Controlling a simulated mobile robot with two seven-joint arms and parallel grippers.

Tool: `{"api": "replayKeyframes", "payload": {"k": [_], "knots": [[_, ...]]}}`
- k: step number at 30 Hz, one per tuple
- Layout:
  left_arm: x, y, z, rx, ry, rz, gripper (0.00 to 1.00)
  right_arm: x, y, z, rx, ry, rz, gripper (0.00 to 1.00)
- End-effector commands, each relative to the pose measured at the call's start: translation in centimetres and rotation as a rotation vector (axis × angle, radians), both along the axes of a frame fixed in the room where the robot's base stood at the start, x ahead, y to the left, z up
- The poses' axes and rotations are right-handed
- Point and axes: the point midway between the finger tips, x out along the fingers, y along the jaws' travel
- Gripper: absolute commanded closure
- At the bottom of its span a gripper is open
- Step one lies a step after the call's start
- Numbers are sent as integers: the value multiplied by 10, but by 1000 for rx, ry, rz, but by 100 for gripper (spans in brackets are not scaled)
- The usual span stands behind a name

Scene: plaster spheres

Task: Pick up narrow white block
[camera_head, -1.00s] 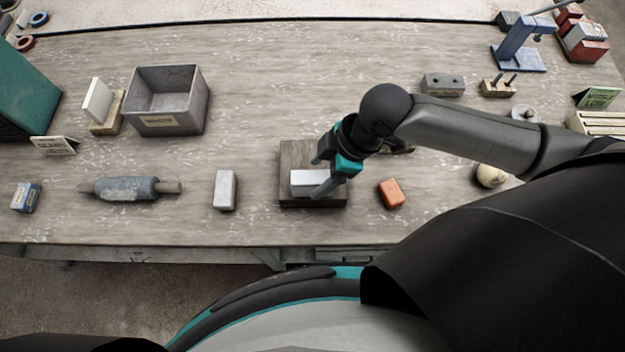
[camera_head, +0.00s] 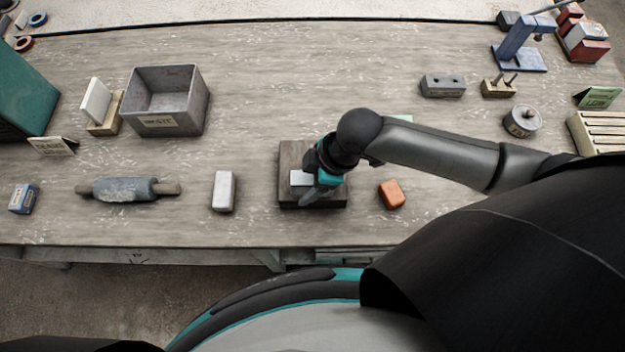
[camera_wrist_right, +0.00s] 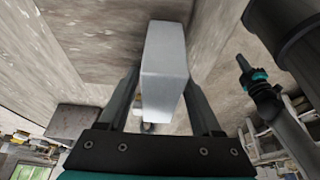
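A white block (camera_head: 299,178) lies on a dark wooden board (camera_head: 290,155) near the front of the table, partly hidden by my right gripper. My right gripper (camera_head: 309,182) is low over it, with fingers apart. In the right wrist view the white block (camera_wrist_right: 165,75) is between the two fingers (camera_wrist_right: 164,100). The fingers look open beside it; I cannot tell whether either touches it. A second white block (camera_head: 223,190) lies on the table left of the board.
An orange block (camera_head: 391,194) lies right of the board. A rolling-pin-shaped tool (camera_head: 128,189), a blue box (camera_head: 23,199) and a grey bin (camera_head: 165,100) stand to the left. A round metal can (camera_head: 522,121) is beyond my right arm. The table centre behind the board is clear.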

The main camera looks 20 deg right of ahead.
Motion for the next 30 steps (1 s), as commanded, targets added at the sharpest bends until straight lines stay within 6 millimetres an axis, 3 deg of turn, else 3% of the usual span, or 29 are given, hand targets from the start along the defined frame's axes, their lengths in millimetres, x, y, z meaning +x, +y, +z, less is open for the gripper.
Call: {"api": "replayKeyframes", "payload": {"k": [2, 17, 30], "knots": [[-1, 0, 0, 0, 1, 0, 100, 0, 0, 0, 0, 0, 0, 44], [-1, 0, 0, 0, 2, 1, 100, 0, 0, 0, 0, 0, 0, 100], [-1, 0, 0, 0, 1, 2, 100, 0, 0, 0, 0, 0, 0, 100]]}}
